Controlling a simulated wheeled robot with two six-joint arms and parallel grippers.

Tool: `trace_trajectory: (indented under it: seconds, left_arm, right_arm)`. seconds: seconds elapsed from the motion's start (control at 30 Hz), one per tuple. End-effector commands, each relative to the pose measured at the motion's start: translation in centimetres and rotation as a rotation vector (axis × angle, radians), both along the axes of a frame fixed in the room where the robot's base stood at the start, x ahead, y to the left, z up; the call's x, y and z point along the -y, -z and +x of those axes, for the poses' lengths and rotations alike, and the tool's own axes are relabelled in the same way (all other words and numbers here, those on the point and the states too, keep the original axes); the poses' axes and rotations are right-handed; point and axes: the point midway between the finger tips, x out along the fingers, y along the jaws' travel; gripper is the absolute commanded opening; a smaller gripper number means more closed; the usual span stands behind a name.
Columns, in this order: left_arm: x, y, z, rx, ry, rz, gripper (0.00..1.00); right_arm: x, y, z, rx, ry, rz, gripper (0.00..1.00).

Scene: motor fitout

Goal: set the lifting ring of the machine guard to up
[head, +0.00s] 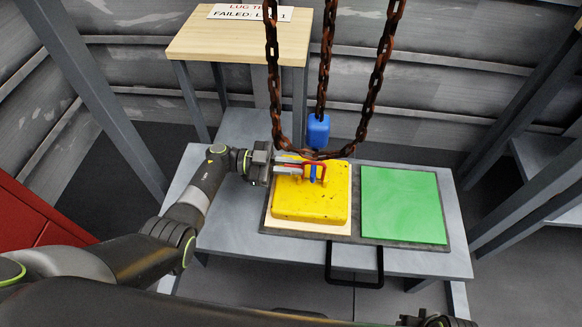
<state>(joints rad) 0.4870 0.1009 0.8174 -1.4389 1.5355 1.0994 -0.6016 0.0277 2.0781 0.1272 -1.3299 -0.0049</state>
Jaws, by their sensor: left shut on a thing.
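The machine guard (309,207) is a yellow, box-like cover on a pale board on the bench. Its lifting ring (322,167) shows as a small red loop near the guard's back edge, with small blue parts at its base. My left gripper (303,168) reaches in from the left and is shut on the ring. The fingers partly cover the ring, and I cannot tell its exact angle. My right gripper's jaws are not in view.
Rusty chains (272,80) hang over the guard's back edge, close to my left gripper, with a blue block (317,131) among them. A green panel (402,205) lies right of the guard. A wooden-topped table (240,42) with a sign stands behind.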

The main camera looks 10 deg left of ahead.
Motion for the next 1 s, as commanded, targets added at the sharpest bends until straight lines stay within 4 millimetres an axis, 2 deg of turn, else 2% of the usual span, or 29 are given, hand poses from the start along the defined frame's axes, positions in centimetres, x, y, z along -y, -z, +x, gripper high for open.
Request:
trace_trajectory:
  seconds: [0.4, 0.97, 1.0]
  left_arm:
    - [0.0, -0.2, 1.4, -0.198, -0.001, -0.001, 0.00]
    - [0.0, -0.2, 1.6, -0.228, -0.001, -0.002, 0.00]
    - [0.0, -0.2, 1.6, -0.228, -0.001, -0.002, 0.14]
  right_arm:
    - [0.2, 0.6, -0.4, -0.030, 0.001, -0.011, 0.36]
    - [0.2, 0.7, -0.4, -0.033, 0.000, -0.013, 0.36]
    - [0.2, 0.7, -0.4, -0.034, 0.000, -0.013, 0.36]
